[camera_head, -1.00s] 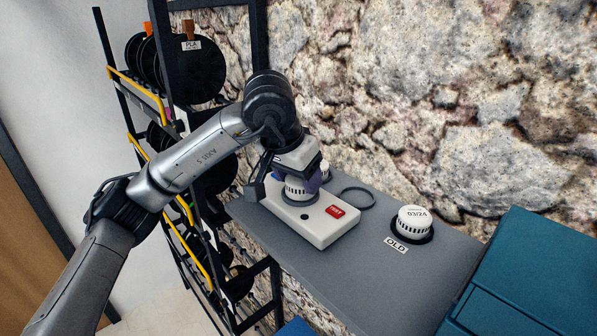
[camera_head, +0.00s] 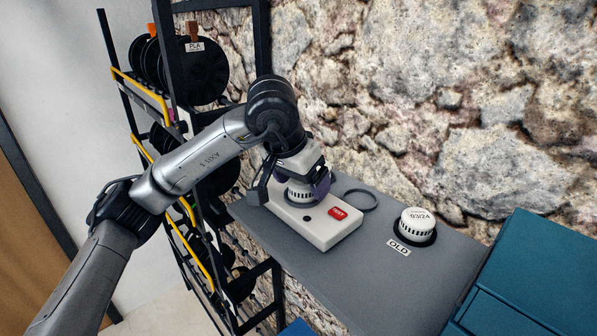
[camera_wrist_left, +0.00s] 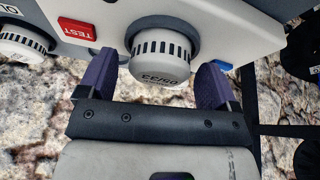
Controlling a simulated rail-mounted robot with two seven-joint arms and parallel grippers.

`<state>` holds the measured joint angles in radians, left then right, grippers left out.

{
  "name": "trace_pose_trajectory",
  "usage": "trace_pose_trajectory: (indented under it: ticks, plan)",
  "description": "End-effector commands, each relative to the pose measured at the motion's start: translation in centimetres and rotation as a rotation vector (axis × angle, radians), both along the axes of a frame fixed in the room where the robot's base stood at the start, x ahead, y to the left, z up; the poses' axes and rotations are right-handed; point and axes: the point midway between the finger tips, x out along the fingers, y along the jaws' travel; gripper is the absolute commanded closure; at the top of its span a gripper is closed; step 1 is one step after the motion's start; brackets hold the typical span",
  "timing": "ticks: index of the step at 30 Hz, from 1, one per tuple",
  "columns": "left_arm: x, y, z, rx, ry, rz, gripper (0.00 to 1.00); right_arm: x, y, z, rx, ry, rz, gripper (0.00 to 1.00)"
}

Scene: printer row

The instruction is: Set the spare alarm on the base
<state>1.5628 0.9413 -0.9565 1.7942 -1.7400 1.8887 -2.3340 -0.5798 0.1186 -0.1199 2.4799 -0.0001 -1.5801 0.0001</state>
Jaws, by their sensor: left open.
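The spare alarm (camera_head: 299,194), a white slotted cylinder, sits upright on the white base box with the red TEST button (camera_head: 338,213). In the left wrist view the alarm (camera_wrist_left: 160,62) stands against a grey ring on the box (camera_wrist_left: 235,30), its printed date upside down. My left gripper (camera_head: 304,186) is over the alarm, open. Its purple fingers (camera_wrist_left: 158,76) stand on either side of the alarm, with gaps visible. The gripper hides part of the alarm's top in the head view. My right gripper is not in view.
The old alarm (camera_head: 418,221), marked 03/24, stands on a black pad behind the OLD label (camera_head: 398,247). A dark ring (camera_head: 374,204) lies behind the box. A teal case (camera_head: 540,265) fills the right. The grey shelf (camera_head: 350,285) is clear in front. Spool racks stand left.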

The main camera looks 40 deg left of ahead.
Motion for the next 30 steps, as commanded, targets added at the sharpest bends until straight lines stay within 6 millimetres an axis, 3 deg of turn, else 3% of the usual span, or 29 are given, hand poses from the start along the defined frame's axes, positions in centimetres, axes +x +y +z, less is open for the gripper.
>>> trace_pose_trajectory:
  ticks: [5, 12, 18, 30]
  plan:
    - [-0.5, -0.1, 1.5, -0.001, -0.005, 0.000, 0.15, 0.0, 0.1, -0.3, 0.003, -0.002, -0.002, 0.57]
    - [-2.4, 0.0, 6.0, -0.001, -0.007, 0.000, 0.15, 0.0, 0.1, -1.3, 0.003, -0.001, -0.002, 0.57]
    - [-3.5, 0.1, 8.7, 0.001, -0.004, 0.001, 0.15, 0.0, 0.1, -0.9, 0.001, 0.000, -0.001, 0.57]
    - [-4.5, 0.1, 11.2, 0.000, -0.001, 0.000, 0.15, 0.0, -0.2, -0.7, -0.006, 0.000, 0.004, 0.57]
